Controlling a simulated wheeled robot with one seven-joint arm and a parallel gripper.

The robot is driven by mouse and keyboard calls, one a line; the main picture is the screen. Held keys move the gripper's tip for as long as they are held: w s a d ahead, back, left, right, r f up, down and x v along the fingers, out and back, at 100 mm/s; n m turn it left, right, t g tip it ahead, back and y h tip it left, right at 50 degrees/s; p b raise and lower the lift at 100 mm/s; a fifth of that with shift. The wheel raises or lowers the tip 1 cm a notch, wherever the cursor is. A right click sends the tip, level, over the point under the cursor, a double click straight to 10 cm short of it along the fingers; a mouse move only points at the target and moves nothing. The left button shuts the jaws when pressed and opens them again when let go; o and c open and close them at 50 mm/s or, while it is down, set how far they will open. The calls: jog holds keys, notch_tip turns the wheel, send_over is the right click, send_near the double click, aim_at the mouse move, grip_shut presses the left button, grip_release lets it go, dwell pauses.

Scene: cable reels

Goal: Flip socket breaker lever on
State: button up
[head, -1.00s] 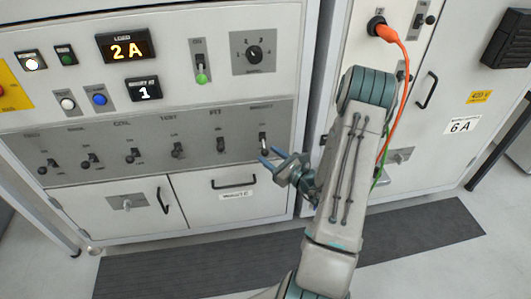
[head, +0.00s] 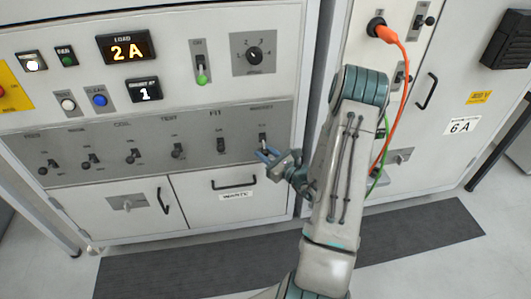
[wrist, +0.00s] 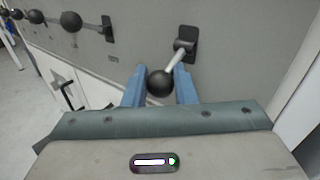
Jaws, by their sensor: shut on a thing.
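The rightmost breaker lever (head: 262,138) sits at the right end of the grey lever strip; the label above it is too small to read surely. My gripper (head: 265,155) is at its lower end, with the blue fingers covering the lever's tip in the head view. In the wrist view, the lever's pale rod (wrist: 174,61) runs from a dark plate to a black ball knob (wrist: 160,84). The knob lies between the two blue fingertips of my gripper (wrist: 160,79), which is shut on it.
The neighbouring lever (head: 221,145) is close on the left, with several more along the strip. A drawer handle (head: 233,183) is below. An orange cable (head: 402,85) hangs at the right, behind my arm. The load display (head: 127,46) reads 2 A.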

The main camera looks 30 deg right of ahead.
aim_at(266, 151)
jog(key=shift+s+r+m+g+h+p, duration=0.15)
jog(key=shift+r+m+g+p, duration=0.2)
jog(key=shift+p, duration=0.65)
jog(key=shift+r+m+g+h+p, duration=0.15)
jog(key=shift+r+g+p, duration=0.3)
jog(key=shift+p, duration=0.55)
jog(key=r+m+g+p, duration=0.1)
jog(key=g+p, duration=0.1)
jog(key=p, duration=0.2)
jog(key=shift+r, duration=0.25)
jog(key=r+m+g+p, duration=0.1)
jog(key=g+p, duration=0.1)
jog(key=p, duration=0.2)
jog(key=shift+r+g+p, duration=0.15)
jog(key=shift+g+p, duration=0.2)
jog(key=shift+g, duration=0.05)
jog(key=p, duration=0.1)
jog(key=m+g+p, duration=0.1)
jog(key=p, duration=0.1)
jog(key=shift+w+d+r+g, duration=0.1)
jog(key=shift+w+r+g, duration=0.1)
jog(key=shift+g, duration=0.1)
jog(key=shift+f, duration=0.1)
jog(key=o, duration=1)
jog(key=shift+c, duration=0.2)
